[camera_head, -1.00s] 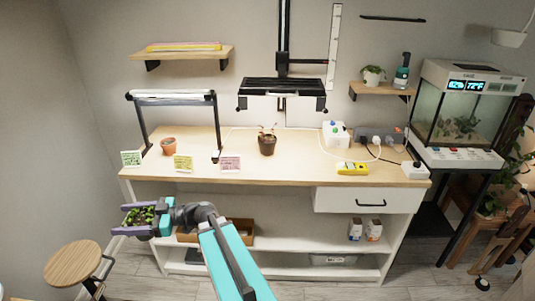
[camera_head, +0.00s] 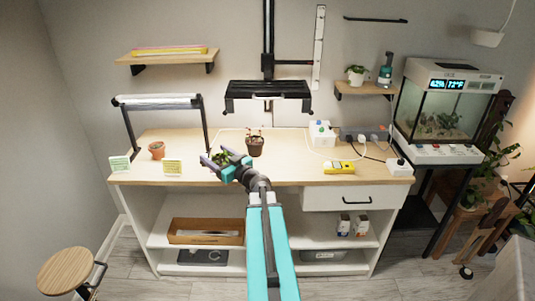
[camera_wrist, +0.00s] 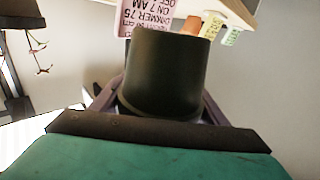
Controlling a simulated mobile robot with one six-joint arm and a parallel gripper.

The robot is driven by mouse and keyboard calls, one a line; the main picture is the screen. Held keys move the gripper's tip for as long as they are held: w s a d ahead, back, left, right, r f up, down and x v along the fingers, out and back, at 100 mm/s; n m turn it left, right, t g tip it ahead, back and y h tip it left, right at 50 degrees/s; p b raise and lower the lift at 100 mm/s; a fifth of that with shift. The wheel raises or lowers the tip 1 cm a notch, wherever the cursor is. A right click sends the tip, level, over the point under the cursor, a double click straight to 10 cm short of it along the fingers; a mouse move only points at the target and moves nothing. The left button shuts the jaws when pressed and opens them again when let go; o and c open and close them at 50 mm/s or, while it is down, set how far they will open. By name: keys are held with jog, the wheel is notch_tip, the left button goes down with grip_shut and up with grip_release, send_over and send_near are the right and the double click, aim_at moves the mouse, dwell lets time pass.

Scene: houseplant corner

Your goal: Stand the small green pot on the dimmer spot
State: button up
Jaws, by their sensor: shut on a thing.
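My gripper (camera_head: 222,160) is shut on the small green pot (camera_wrist: 165,72), which looks dark green and fills the middle of the wrist view between the two purple fingers. Leaves of its plant (camera_head: 222,157) show in the head view, over the front of the workbench (camera_head: 290,171). A pink card (camera_wrist: 138,17) with "DIMMER 75" and "ON 7 AM" readable shows just beyond the pot in the wrist view; my gripper hides it in the head view. Whether the pot touches the bench cannot be told.
A brown pot (camera_head: 255,148) with thin stems stands close right of my gripper, under a black lamp (camera_head: 268,96). A terracotta pot (camera_head: 157,150), yellow card (camera_head: 172,167) and green card (camera_head: 120,164) stand left, near a tube lamp (camera_head: 157,101). A yellow device (camera_head: 339,167) lies right.

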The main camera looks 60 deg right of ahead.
jog(key=s+d+r+m+g+h+p, duration=0.1)
jog(key=s+d+m+g+h, duration=0.1)
jog(key=s+d, duration=0.5)
jog(key=s+d+r+m+g+h, duration=0.1)
jog(key=s+d+m+h, duration=0.3)
jog(key=d, duration=0.9)
jog(key=s+g+h, duration=0.1)
jog(key=s+h, duration=0.1)
jog(key=s, duration=0.2)
jog(key=shift+s+d+r+m+h+p, duration=0.2)
jog(key=shift+d+r+m+h+p, duration=0.1)
jog(key=shift+d+r+p, duration=0.1)
jog(key=w+d+f, duration=0.1)
jog(key=w+d, duration=0.7)
jog(key=d, duration=0.4)
jog(key=shift+d+f+p, duration=0.2)
jog(key=shift+d+p, duration=0.1)
jog(key=shift+p, duration=0.15)
jog(key=shift+w, duration=0.1)
jog(key=f, duration=0.3)
jog(key=shift+w+d+f, duration=0.25)
jog(key=shift+d+f, duration=0.05)
jog(key=shift+d, duration=0.05)
